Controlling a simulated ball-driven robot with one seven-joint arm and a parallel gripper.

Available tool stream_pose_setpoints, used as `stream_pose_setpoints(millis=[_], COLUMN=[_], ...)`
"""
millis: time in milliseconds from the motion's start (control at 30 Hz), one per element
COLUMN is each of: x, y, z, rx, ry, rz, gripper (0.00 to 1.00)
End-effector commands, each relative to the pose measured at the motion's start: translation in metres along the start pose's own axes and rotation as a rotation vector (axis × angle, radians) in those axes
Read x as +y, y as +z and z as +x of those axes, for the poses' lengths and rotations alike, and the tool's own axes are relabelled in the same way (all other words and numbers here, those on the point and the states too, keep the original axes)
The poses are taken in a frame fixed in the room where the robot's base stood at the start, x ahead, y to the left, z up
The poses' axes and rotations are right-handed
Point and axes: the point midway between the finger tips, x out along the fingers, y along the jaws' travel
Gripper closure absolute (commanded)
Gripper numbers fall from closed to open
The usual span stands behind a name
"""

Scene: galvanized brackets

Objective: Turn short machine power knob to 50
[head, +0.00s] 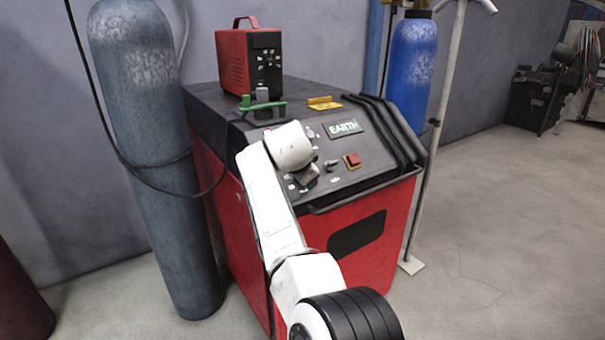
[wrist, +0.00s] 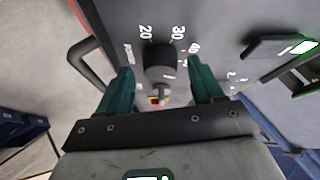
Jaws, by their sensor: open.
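The machine (head: 375,235) is a red cabinet with a dark sloped control panel. In the wrist view, a dark round knob (wrist: 159,60) stands on the panel beside the printed numbers 20, 30 and 40 and the word POWER. My gripper (wrist: 160,72) is open, with one green finger on each side of this knob. I cannot tell whether the fingers touch it. The knob's pointer is not clear, so its setting cannot be read.
Another small knob (head: 331,163) and a red button on a yellow plate (head: 352,160) are right of my gripper. Black bars (head: 395,130) edge the panel's right. A small red unit (head: 250,60) stands on top. Gas cylinders (head: 150,150) stand beside the machine.

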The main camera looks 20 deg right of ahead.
Motion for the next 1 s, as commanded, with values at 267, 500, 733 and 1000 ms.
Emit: stream_pose_setpoints(millis=[267,500,733,1000], x=[-0.001,-0.001,0.0,0.0], y=[0.0,0.001,0.0,0.0], z=[-0.014,-0.049,-0.086,-0.107], rx=[0.001,0.0,0.0,0.0], ry=[-0.003,-0.004,-0.003,0.0], rz=[0.002,0.001,0.001,0.0], gripper=[0.34,0.34,0.34,0.34])
